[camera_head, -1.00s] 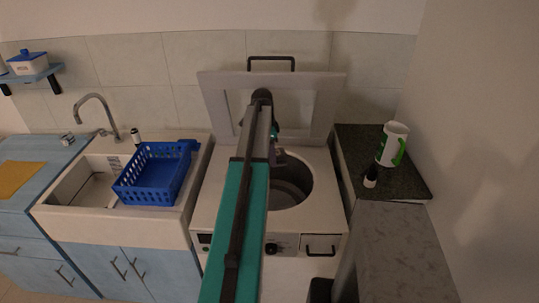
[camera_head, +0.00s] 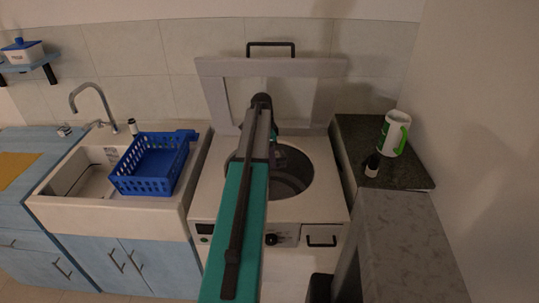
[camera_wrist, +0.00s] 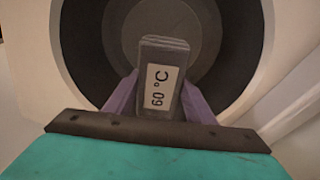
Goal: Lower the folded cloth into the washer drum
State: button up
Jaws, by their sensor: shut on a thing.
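A dark grey folded cloth (camera_wrist: 164,52) with a white "60 °C" label faces the wrist camera. My gripper (camera_wrist: 159,80) is shut on it, one purple finger at each side. Behind the cloth, the wrist view shows the round washer drum (camera_wrist: 85,45), so the cloth lines up with the opening. How deep it sits cannot be told. In the head view the drum (camera_head: 293,180) is open at the top of the white washer (camera_head: 325,208), and its lid (camera_head: 215,95) stands raised behind.
A blue basket (camera_head: 150,186) rests on the sink (camera_head: 60,208) at left, below a tap (camera_head: 97,93). A dark counter (camera_head: 405,176) at right holds a green and white mug (camera_head: 391,133) and a small dark bottle (camera_head: 371,168). A wall closes the right side.

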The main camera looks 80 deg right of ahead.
jog(key=shift+f+b, duration=4.6)
jog(key=shift+f, duration=5.55)
jog(key=o, duration=1.2)
jog(key=shift+w+a+r+b, duration=0.1)
jog(key=shift+w+r+b, duration=0.2)
jog(key=shift+r, duration=2)
jog(key=shift+w+a+r+b, duration=0.1)
jog(key=shift+w+r+b, duration=0.2)
jog(key=shift+r, duration=1.95)
jog(key=shift+w+a+r+b, duration=0.15)
jog(key=shift+r+b, duration=0.2)
jog(key=shift+r, duration=1.95)
